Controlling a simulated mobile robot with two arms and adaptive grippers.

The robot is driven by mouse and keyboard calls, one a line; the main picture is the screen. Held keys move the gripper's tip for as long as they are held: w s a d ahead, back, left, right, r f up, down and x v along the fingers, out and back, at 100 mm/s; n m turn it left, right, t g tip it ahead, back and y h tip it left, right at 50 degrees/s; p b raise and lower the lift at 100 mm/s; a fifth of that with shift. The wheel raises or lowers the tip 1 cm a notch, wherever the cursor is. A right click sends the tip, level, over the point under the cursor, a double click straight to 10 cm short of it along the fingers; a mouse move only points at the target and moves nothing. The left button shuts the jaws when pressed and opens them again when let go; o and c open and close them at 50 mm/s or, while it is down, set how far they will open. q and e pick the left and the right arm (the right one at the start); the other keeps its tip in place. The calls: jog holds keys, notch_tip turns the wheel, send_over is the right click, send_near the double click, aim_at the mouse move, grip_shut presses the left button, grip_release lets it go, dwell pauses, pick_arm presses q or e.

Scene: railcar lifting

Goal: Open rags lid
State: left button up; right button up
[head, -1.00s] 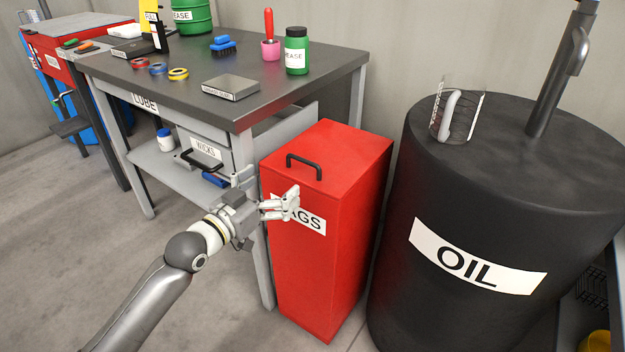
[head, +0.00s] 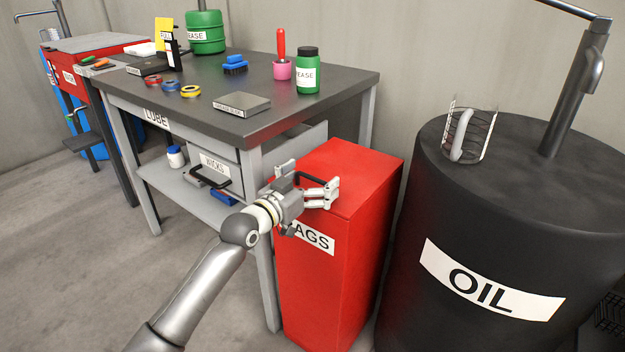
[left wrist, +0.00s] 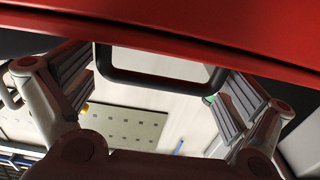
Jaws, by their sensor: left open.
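The red rags bin (head: 330,265) stands between the bench and the oil drum, its flat red lid (head: 365,170) down. A black U-shaped handle (head: 313,179) sits on the lid, partly hidden by my left gripper (head: 308,181). That gripper is open at the lid's near left edge, with its fingers around the handle's place. Whether a finger touches the handle I cannot tell. My right gripper is not in view.
The lube bench (head: 150,92) with a wicks drawer (head: 214,165) is close on the left. The large black oil drum (head: 480,230) stands close on the right, with a wire basket (head: 474,135) on top. Open floor (head: 90,260) lies at the lower left.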

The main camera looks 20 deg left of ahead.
pick_arm(q)
jog(key=c, duration=1.4)
jog(key=shift+r, duration=0.15)
